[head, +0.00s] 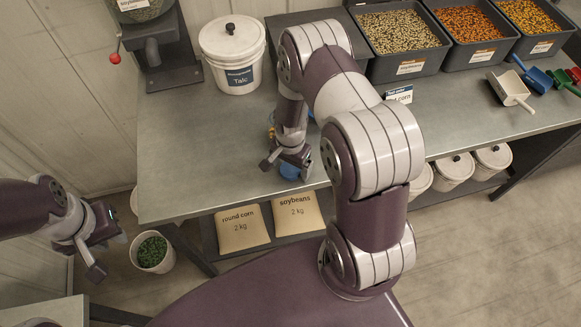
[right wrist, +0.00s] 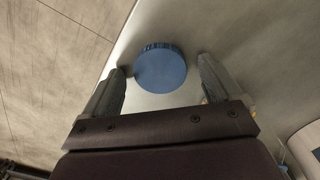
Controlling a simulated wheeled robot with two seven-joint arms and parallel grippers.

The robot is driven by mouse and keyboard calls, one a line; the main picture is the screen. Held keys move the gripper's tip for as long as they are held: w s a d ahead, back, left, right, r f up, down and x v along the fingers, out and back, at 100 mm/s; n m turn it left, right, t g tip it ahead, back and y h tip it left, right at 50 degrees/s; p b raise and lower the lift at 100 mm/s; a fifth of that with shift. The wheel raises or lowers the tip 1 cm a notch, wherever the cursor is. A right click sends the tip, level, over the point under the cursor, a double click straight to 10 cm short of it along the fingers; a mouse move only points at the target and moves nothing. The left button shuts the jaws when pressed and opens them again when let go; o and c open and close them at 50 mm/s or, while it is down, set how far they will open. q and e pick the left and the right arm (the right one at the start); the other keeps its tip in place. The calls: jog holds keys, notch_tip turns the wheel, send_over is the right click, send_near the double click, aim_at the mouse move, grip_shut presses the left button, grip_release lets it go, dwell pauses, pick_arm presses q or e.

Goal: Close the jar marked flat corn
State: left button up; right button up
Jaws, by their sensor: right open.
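A round blue lid (right wrist: 160,70) with a ridged edge lies near the table's front edge; in the head view it shows (head: 289,172) under my right gripper (head: 286,163). In the right wrist view, the open fingers of my right gripper (right wrist: 162,72) stand on either side of the lid, with a gap at each side. A small yellow-orange thing (head: 271,131), perhaps part of a jar, is mostly hidden behind my right gripper. A card ending in "corn" (head: 400,95) is partly covered by my arm. My left gripper (head: 105,255) is open and empty, left of the table.
A white Talc bucket (head: 232,55) stands at the back of the table (head: 190,150). Bins of seed (head: 403,66) line the back right. Scoops (head: 512,90) lie at the right. A bucket of green material (head: 152,252) stands on the floor. The table's left part is clear.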

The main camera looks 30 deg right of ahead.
aim_at(291, 168)
jog(key=c, duration=1.1)
jog(key=shift+r, duration=0.1)
jog(key=shift+r, duration=0.6)
notch_tip(291, 168, up, 3)
jog(key=shift+d+f+b, duration=0.1)
jog(key=shift+d+b, duration=0.05)
jog(key=shift+b, duration=0.45)
jog(key=s+d+r+b, duration=0.1)
jog(key=s+d+r, duration=0.4)
jog(key=d+r, duration=0.2)
jog(key=shift+s+d+b, duration=0.4)
jog(key=shift+d, duration=1)
